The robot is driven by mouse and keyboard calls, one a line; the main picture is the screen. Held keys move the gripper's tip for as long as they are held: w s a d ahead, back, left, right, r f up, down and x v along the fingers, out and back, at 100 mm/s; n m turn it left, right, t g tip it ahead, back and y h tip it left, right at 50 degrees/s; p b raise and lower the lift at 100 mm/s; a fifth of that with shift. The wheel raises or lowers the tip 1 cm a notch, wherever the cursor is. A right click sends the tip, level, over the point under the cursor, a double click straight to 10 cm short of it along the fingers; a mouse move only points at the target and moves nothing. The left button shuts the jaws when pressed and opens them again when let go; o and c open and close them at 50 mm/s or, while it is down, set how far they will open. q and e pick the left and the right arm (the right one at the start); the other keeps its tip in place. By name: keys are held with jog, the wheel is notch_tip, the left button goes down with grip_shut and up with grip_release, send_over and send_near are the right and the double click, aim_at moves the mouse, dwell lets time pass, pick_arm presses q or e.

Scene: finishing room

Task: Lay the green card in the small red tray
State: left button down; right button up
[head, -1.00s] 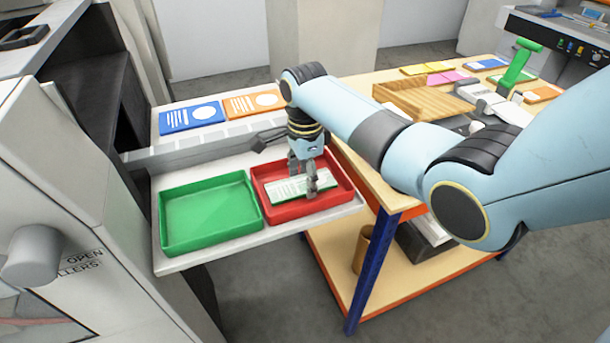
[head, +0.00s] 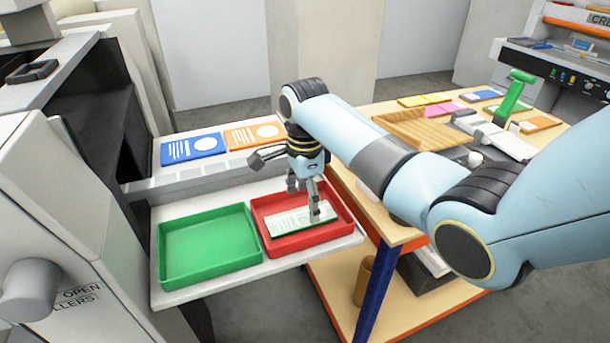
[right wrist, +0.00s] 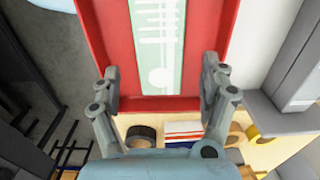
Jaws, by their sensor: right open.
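The green card (head: 288,220), with white print, lies flat in the small red tray (head: 310,241), inside its walls. In the right wrist view the card (right wrist: 158,45) runs lengthwise along the red tray (right wrist: 210,25). My right gripper (head: 305,202) is over the tray, pointing down, just above the card. Its fingers (right wrist: 161,80) are spread to either side of the card in the right wrist view, with nothing between them. My left gripper is out of view.
A green tray (head: 208,265) sits left of the red one on the same pale shelf. To the right is a wooden-topped bench (head: 385,100) with cards and a green-handled tool (head: 513,92).

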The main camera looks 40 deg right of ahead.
aim_at(306, 216)
notch_tip(306, 216, up, 9)
jog(key=shift+f, duration=0.15)
jog(key=shift+s+f, duration=0.1)
dwell(0.4)
